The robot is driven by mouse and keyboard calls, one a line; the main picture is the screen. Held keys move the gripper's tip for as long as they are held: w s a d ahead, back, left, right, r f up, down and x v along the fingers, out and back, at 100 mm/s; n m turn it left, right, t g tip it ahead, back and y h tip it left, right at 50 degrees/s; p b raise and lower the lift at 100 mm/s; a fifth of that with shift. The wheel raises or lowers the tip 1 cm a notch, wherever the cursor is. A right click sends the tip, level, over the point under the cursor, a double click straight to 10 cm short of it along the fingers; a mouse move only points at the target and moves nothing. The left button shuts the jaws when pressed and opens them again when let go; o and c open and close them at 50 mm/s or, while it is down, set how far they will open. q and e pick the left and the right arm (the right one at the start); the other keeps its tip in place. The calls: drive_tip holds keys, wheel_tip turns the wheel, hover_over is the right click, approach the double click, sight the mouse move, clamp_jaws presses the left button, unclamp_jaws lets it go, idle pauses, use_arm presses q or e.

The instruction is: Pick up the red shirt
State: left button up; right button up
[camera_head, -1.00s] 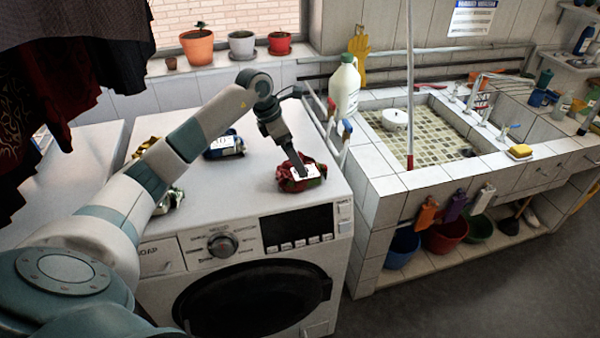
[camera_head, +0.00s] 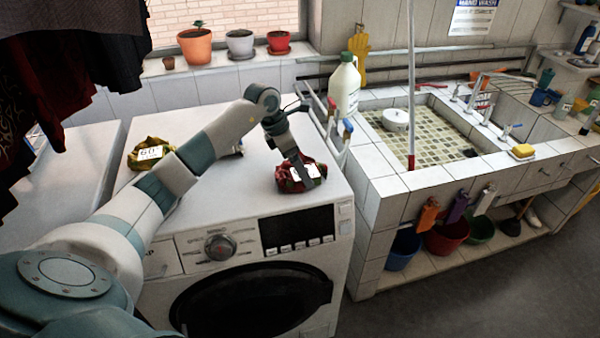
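The red shirt (camera_head: 286,182) is a crumpled red bundle with some green and a white label, lying on top of the white washing machine (camera_head: 225,200) near its front right. My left gripper (camera_head: 303,178) comes down over it from above and behind, with its fingertips at the bundle. The fingers cover part of the shirt and label. Whether they are open or closed on the cloth is too small to tell. My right gripper is out of view.
A yellow bundle (camera_head: 150,153) with a white label lies at the machine's back left, and my arm hides another bundle behind it. A white jug (camera_head: 344,88) stands right of the machine, beside the tiled sink (camera_head: 430,180). Flowerpots (camera_head: 196,46) line the sill. Dark clothes hang at upper left.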

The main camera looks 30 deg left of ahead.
sight(305, 162)
use_arm(q)
drive_tip(key=shift+r, duration=0.1)
drive_tip(key=shift+c, duration=0.9)
drive_tip(key=shift+r+b, duration=0.5)
drive_tip(key=shift+b, duration=0.05)
drive_tip(key=r+b, duration=0.2)
drive_tip(key=r, duration=0.1)
drive_tip(key=shift+d, duration=0.2)
drive_tip(key=s+d+r+b, duration=0.4)
drive_tip(key=d+r, duration=0.3)
drive_tip(key=d, duration=0.3)
drive_tip(key=shift+s, duration=0.7)
drive_tip(key=shift+d+f, duration=0.1)
